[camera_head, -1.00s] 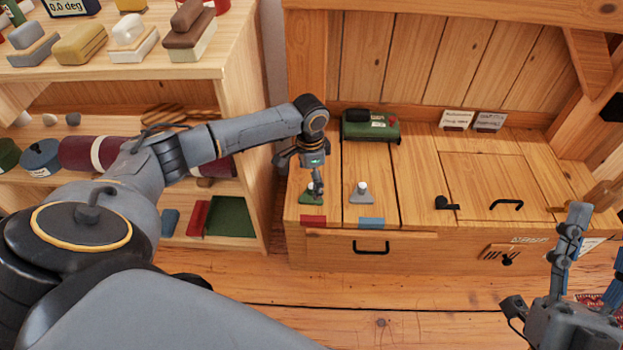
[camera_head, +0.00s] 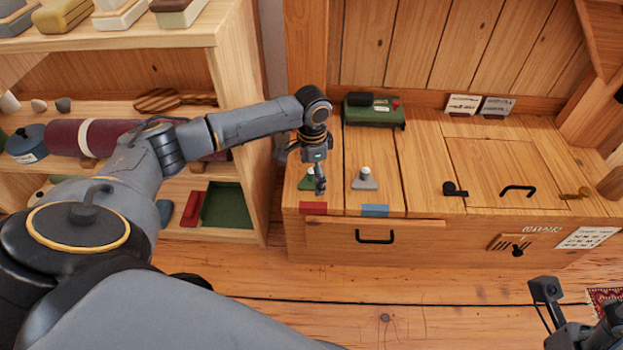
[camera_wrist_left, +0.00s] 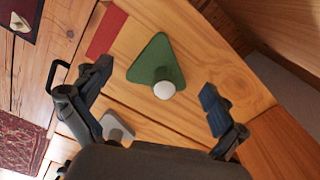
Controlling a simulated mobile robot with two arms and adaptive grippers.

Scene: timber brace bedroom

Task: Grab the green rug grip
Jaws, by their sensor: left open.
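The green rug grip (camera_wrist_left: 152,60) is a flat green triangle with a round white knob, lying on the wooden chest top. In the head view it (camera_head: 304,183) shows partly behind my left gripper (camera_head: 320,188). In the left wrist view my left gripper (camera_wrist_left: 156,82) is open, with its fingers apart on either side of the green grip and nothing held. A similar grey grip with a white knob (camera_head: 365,180) stands to the right of the green one. My right gripper is only partly in the head view at the bottom right corner, its fingers unclear.
Red (camera_head: 313,208) and blue (camera_head: 375,210) patches mark the chest's front edge. A green case (camera_head: 375,114) stands at the back. Black handles (camera_head: 518,190) lie to the right. A filled shelf (camera_head: 225,110) stands close on the left. The floor in front is clear.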

